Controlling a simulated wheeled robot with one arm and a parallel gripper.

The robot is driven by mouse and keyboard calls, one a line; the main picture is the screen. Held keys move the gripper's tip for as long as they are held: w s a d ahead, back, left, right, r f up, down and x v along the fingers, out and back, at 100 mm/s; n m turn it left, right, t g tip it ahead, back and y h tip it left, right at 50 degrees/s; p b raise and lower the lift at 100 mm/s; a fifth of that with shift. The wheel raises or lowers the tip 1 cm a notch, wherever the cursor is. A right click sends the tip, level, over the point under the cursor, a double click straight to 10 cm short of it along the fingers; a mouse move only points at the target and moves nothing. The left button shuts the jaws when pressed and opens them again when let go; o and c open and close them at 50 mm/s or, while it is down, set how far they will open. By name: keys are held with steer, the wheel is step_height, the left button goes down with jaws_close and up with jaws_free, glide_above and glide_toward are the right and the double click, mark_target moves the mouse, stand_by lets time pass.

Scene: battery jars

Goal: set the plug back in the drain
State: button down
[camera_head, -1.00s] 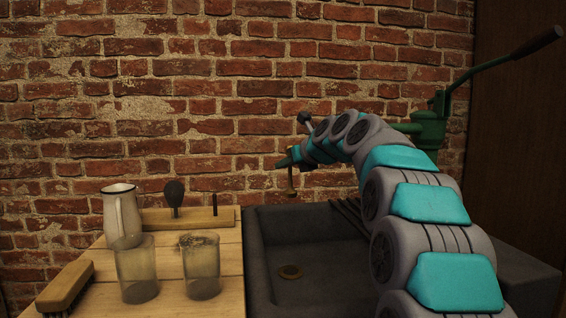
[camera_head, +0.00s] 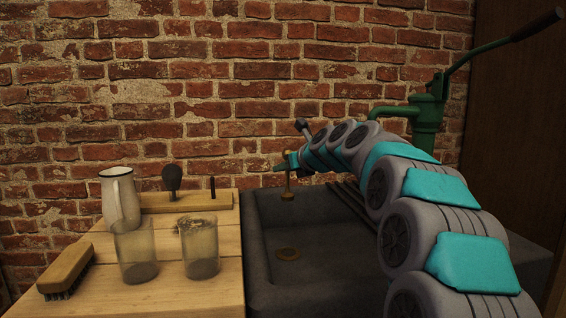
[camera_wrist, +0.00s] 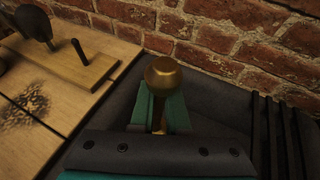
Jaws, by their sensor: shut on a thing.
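The brass plug (camera_head: 288,190) has a thin stem and a wider foot and hangs upright below my gripper (camera_head: 288,162). My gripper is shut on it near its top. In the wrist view the plug's round brass head (camera_wrist: 166,74) sticks up between the green fingers (camera_wrist: 160,108), and its lower part is hidden. In the head view the plug's foot shows against the back edge of the dark stone sink (camera_head: 330,276).
Left of the sink, a wooden counter (camera_head: 100,290) carries a white jug (camera_head: 120,200), two glass jars (camera_head: 136,252) (camera_head: 199,248), a brush (camera_head: 66,272) and a wooden block (camera_head: 190,202) with dark pegs. A green pump (camera_head: 428,125) stands at the right. A brick wall (camera_head: 200,80) closes the back.

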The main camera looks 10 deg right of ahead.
mark_target(287, 186)
steer(key=shift+f, duration=1.25)
steer(key=shift+f+b, duration=1.1)
steer(key=shift+f, duration=0.4)
steer(key=shift+f+b, duration=5.15)
steer(key=c, duration=0.8)
jaws_free()
steer(key=shift+c, duration=0.2)
steer(key=shift+s, duration=0.1)
